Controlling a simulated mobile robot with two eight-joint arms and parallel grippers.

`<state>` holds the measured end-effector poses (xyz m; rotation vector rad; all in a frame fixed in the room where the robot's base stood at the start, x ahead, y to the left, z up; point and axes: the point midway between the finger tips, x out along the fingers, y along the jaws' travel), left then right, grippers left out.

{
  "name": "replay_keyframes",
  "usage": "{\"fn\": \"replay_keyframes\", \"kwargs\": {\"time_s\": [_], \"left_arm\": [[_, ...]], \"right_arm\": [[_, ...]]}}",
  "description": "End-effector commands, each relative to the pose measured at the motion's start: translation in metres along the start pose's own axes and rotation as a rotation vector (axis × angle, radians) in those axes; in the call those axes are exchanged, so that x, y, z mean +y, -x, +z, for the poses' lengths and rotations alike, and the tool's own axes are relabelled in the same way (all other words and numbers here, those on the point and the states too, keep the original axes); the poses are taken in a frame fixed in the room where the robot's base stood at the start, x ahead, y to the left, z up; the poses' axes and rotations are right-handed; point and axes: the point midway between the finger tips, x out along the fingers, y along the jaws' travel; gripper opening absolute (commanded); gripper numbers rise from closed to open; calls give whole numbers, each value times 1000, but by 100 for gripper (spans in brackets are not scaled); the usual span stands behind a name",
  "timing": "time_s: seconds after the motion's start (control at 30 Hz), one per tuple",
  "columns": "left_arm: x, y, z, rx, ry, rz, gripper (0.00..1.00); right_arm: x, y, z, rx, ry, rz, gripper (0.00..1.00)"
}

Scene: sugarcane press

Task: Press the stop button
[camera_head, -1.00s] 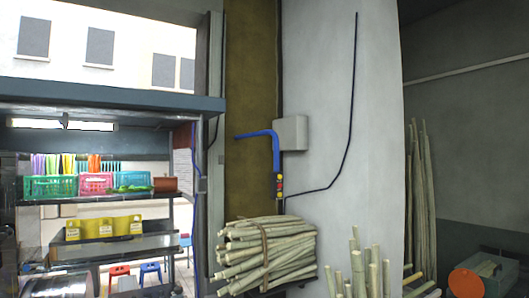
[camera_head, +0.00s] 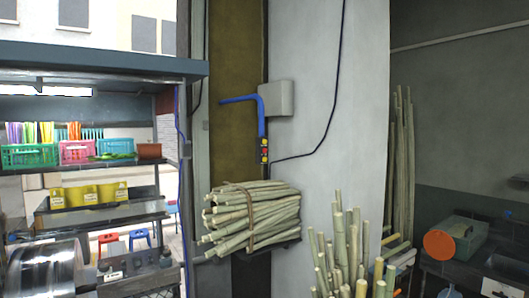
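A narrow strip of small red and yellow buttons (camera_head: 264,150) is mounted upright at the edge of the pale wall, just below a blue pipe (camera_head: 261,117). The buttons are too small for me to read any label, so I cannot tell which one is the stop button. Neither of my grippers is in view.
A tied sugarcane bundle (camera_head: 250,215) sits below the buttons. Loose upright canes (camera_head: 340,245) stand at the lower middle. A grey box (camera_head: 277,98) is on the wall. A metal drum (camera_head: 45,268) is at the lower left, and an orange disc (camera_head: 439,244) at the right.

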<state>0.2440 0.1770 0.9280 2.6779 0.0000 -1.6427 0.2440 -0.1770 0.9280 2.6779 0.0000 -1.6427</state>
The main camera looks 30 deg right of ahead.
Motion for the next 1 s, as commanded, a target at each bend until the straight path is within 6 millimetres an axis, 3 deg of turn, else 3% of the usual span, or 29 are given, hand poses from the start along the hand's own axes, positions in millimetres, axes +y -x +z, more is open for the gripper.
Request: {"fn": "replay_keyframes", "kwargs": {"time_s": [0.07,0.33,1.0], "left_arm": [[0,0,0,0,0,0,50],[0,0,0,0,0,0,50],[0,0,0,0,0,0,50]], "right_arm": [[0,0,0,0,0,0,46],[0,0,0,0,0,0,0],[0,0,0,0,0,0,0]]}}
